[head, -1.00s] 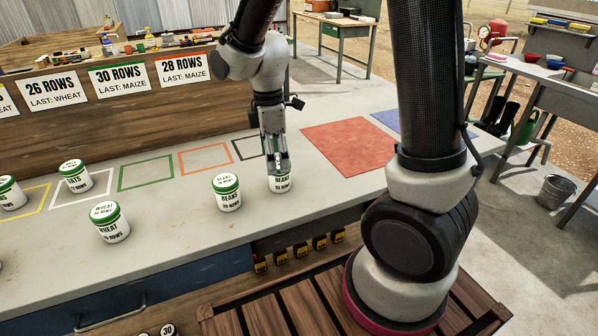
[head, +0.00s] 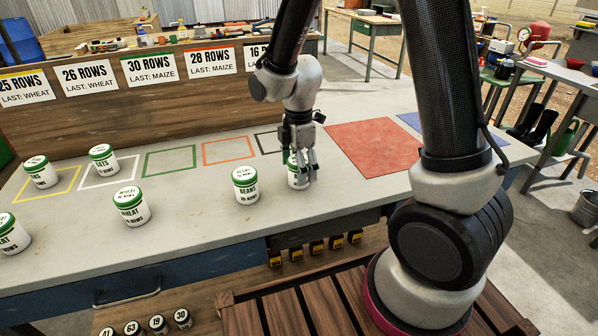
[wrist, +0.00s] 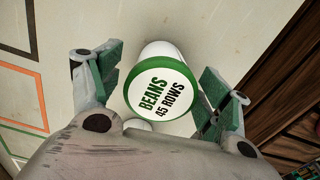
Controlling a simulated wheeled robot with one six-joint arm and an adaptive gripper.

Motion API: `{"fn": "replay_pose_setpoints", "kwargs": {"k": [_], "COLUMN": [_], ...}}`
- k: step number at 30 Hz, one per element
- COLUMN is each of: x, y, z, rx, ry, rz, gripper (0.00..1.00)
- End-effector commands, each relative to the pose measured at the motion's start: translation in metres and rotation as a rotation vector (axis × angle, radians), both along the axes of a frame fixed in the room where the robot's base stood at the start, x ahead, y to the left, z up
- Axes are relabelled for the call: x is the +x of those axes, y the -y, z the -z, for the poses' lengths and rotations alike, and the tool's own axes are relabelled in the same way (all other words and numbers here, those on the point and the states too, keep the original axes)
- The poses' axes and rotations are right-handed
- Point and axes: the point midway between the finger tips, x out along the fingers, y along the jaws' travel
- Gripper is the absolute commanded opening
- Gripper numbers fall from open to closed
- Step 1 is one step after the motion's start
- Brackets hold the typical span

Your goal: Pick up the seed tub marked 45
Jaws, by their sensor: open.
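The seed tub marked 45 (wrist: 160,90) is white with a green-rimmed lid reading "BEANS 45 ROWS" in the wrist view. Its lid faces the camera, between my gripper's (wrist: 163,82) two green-padded fingers. The fingers are apart, with a visible gap on the right side; contact on the left is hard to tell. In the head view the same tub (head: 295,181) stands on the bench, partly hidden by my gripper (head: 303,170), which reaches down over it. A second beans tub (head: 245,188) stands just to its left; its row number is too small to read surely.
A wheat tub (head: 130,208), an oats tub (head: 103,160) and others stand further left. Coloured outlines, such as the green square (head: 170,161), lie behind. A red mat (head: 375,146) to the right is clear. A wooden board with row signs (head: 148,69) backs the bench.

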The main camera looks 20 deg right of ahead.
Motion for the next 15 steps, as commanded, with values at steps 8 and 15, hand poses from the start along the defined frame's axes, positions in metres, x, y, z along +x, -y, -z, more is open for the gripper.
{"fn": "replay_pose_setpoints", "kwargs": {"k": [8, 15], "x": [-0.0002, -0.0003], "y": [-0.0002, -0.0002], "z": [0.0167, 0.0163], "rx": [0.0, 0.0], "ry": [0.001, 0.0], "rz": [0.001, 0.001], "gripper": [0.77, 0.54]}}
